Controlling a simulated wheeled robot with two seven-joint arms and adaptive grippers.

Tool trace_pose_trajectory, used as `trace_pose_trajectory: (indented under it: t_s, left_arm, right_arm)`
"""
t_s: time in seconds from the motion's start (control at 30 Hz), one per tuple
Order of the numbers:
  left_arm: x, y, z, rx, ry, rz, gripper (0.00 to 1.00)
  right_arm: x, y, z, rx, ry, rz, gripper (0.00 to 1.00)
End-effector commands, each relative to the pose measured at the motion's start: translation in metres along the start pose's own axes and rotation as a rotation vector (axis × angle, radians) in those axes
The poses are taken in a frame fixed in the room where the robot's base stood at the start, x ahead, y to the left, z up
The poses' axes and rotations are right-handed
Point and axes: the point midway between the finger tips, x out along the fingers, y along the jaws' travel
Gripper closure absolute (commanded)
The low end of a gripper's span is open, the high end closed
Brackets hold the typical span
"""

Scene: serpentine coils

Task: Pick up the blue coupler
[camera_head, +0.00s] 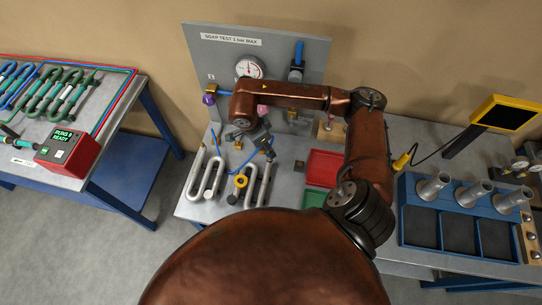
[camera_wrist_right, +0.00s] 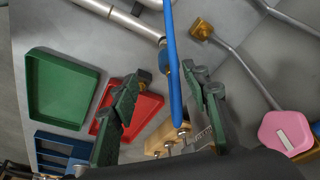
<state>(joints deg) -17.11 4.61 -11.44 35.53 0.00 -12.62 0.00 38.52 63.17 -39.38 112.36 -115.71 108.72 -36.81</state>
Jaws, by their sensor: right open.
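My right gripper (camera_wrist_right: 166,78) is open; its two green fingers stand either side of a blue hose in the right wrist view. The hose (camera_wrist_right: 175,95) runs lengthwise between the fingers, and I cannot tell whether they touch it. A small blue collar-like part (camera_wrist_right: 163,52), which may be the blue coupler, shows beside the hose near a silver tube end; its outline is partly hidden. In the head view my right gripper (camera_head: 248,134) is above the grey serpentine coils (camera_head: 212,182), close to the blue hose (camera_head: 250,160). My left gripper is not in view.
A red tray (camera_head: 324,168) and a green tray (camera_wrist_right: 62,90) lie near the gripper. A gauge panel (camera_head: 222,52) stands behind. A blue rack (camera_head: 420,225) with metal cups is at right. A pink knob (camera_wrist_right: 285,132) is at the wrist view's right.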

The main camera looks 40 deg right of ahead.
Motion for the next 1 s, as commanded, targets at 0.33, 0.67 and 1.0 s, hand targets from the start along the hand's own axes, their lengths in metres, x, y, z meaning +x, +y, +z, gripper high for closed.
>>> trace_pose_trajectory:
  t_s: [0.33,0.67,1.0]
  left_arm:
    - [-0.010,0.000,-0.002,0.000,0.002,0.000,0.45]
    - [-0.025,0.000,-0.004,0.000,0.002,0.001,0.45]
    - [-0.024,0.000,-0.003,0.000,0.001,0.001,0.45]
  right_arm:
    - [0.030,-0.009,-0.003,0.000,0.003,-0.010,0.57]
    - [0.072,-0.014,-0.004,0.000,0.003,-0.010,0.57]
    - [0.075,-0.014,-0.004,0.000,0.003,-0.013,0.62]
